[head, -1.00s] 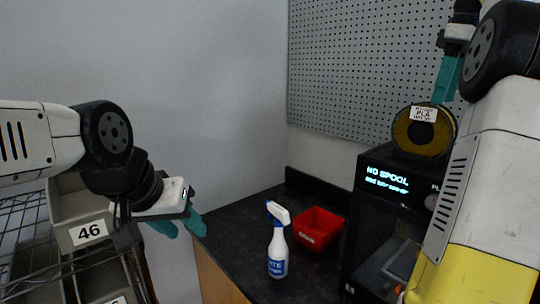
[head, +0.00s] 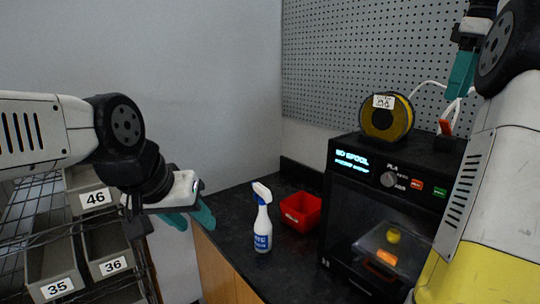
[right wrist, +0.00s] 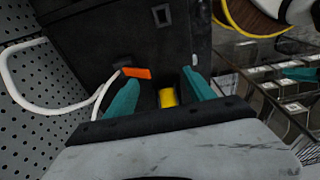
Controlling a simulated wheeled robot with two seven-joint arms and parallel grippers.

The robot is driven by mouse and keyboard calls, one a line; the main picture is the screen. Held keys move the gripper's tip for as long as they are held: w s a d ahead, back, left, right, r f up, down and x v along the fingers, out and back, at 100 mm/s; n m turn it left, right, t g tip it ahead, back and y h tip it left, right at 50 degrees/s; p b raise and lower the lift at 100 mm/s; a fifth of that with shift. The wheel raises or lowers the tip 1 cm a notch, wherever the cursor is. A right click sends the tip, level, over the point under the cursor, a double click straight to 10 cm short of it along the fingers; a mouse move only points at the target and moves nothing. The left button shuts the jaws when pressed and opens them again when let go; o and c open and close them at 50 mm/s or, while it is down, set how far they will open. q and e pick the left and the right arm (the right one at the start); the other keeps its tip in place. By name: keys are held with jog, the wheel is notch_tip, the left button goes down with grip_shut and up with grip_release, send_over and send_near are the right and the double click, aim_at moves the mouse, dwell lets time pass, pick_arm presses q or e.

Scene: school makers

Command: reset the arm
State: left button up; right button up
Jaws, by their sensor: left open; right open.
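My left gripper (head: 189,219) is open and empty, held in front of the shelf rack and left of the black counter. My right gripper (head: 460,76) is raised at the upper right of the head view, above and beside the printer. In the right wrist view its two teal fingers (right wrist: 161,98) are apart with nothing gripped between them. A yellow thing (right wrist: 168,97) shows beyond the gap between the fingers. Much of my right arm covers the right edge of the head view.
A black printer (head: 345,212) stands on the counter (head: 232,208), with a yellow spool (head: 386,118) on top. A spray bottle (head: 262,222) and a red bin (head: 301,211) stand left of it. Grey numbered bins (head: 108,262) sit on a wire rack. Pegboard covers the back wall.

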jog(key=s+a+f+m+t, duration=0.15)
jog(key=a+f, duration=0.25)
jog(key=a, duration=0.4)
jog(key=s+a+f+m+t, duration=0.1)
jog(key=s+a+f+m, duration=0.1)
jog(key=a+f, duration=0.45)
jog(key=s+a+f+m+t+y, duration=0.1)
jog(key=s+a+f+m+t, duration=0.1)
jog(key=s+a+f, duration=0.7)
notch_tip(320, 180, down, 4)
jog(key=shift+s+a+m, duration=0.35)
jog(key=shift+a+m, duration=0.5)
jog(key=shift+a, duration=0.2)
